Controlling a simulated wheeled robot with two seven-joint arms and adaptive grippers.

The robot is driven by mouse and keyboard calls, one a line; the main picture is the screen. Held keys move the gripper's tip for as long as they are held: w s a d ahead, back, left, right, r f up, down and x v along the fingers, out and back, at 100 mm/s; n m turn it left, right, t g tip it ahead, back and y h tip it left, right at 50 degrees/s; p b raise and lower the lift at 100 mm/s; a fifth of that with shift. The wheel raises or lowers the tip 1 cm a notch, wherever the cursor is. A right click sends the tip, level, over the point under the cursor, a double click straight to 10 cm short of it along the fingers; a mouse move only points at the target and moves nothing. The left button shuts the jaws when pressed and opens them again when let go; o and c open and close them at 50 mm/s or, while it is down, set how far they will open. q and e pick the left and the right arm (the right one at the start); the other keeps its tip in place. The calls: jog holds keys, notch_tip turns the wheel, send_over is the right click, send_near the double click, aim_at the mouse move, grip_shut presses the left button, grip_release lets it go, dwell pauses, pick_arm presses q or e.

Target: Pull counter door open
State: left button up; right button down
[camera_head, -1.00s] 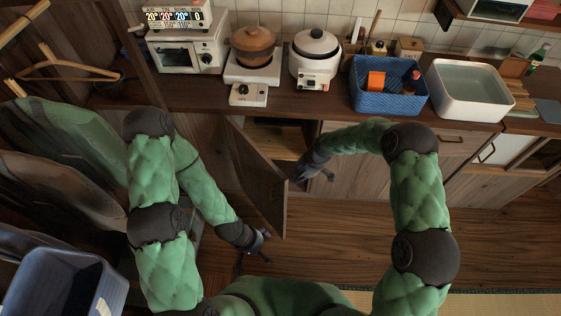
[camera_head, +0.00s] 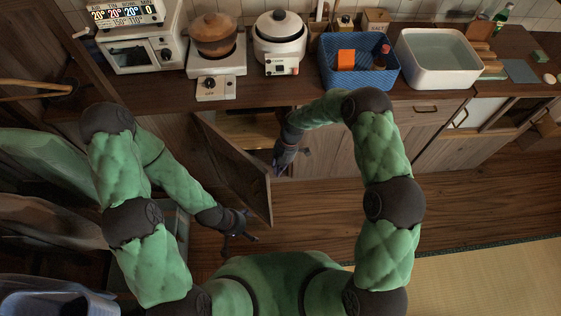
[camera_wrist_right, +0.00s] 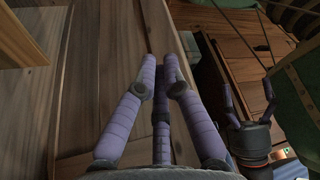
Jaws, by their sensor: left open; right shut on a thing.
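The counter door (camera_head: 233,170) is a brown wooden panel below the counter. It stands ajar, hinged at its left, with a dark gap and a lighter shelf (camera_head: 250,130) showing behind it. My right gripper (camera_head: 280,168) is at the door's free edge; in the right wrist view its purple fingers (camera_wrist_right: 163,72) close together against the wood of the door (camera_wrist_right: 100,90). The exact contact is partly hidden by the fingers. My left gripper (camera_head: 243,232) is open and empty, low in front of the door; it also shows in the right wrist view (camera_wrist_right: 250,105).
On the counter stand a toaster oven (camera_head: 145,50), a brown pot (camera_head: 214,36), a rice cooker (camera_head: 279,42), a blue basket (camera_head: 355,83) and a white basin (camera_head: 438,78). Bare wooden floor (camera_head: 380,175) lies right of the door. A bin (camera_head: 45,303) stands at lower left.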

pick_arm(q)
jog(key=shift+f+b, duration=0.3)
jog(key=shift+f, duration=0.1)
pick_arm(e)
jog(key=s+a, duration=0.1)
jog(key=a, duration=0.1)
jog(key=s+a, duration=0.1)
jog(key=shift+s+a+f, duration=0.1)
jog(key=shift+s+f, duration=0.15)
jog(key=shift+s, duration=0.1)
